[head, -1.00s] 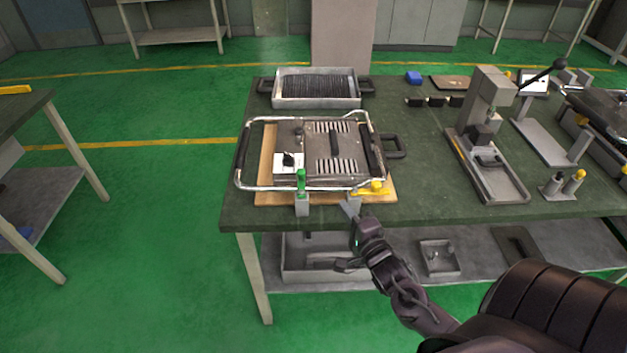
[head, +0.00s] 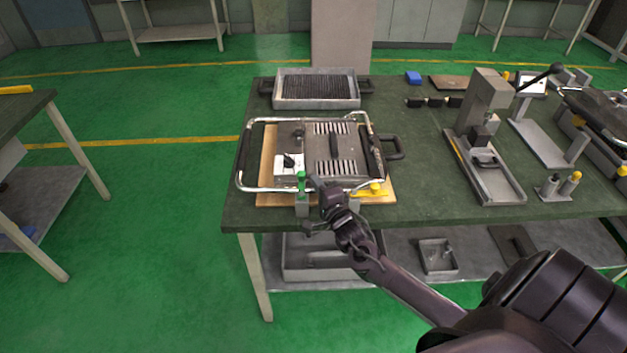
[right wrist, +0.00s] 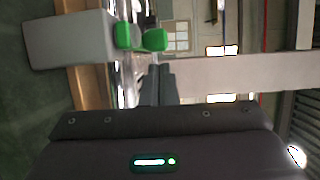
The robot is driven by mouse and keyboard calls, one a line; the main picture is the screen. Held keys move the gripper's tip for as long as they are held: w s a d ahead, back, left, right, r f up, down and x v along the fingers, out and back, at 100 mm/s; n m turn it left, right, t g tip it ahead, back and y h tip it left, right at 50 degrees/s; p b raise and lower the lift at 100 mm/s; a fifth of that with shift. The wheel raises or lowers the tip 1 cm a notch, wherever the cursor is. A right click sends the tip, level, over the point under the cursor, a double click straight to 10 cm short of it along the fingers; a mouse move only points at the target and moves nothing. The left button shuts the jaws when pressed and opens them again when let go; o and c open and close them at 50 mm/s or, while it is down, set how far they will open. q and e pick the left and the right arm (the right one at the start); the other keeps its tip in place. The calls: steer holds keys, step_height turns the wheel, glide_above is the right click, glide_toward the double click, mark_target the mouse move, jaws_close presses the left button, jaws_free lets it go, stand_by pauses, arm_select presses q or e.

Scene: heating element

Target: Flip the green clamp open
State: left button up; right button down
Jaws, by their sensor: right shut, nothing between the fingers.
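The green clamp (head: 301,184) stands upright at the front edge of the workbench, on a grey block (head: 302,208). In the right wrist view the green clamp (right wrist: 140,38) shows just beyond my fingertips, beside its grey block (right wrist: 68,40). My right gripper (head: 314,183) is shut and empty, close to the right side of the green clamp. Its narrow fingers (right wrist: 160,80) point at the clamp in the right wrist view; I cannot tell whether they touch it. A yellow clamp (head: 374,188) sits to the right. My left gripper is not in view.
A metal heating unit with a tubular frame (head: 335,150) lies on a wooden board (head: 265,165) behind the clamps. A grey tray (head: 318,103) stands behind it. A press (head: 490,130) stands to the right. The bench between them is clear.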

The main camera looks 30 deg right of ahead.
steer(key=shift+w+a, duration=0.4)
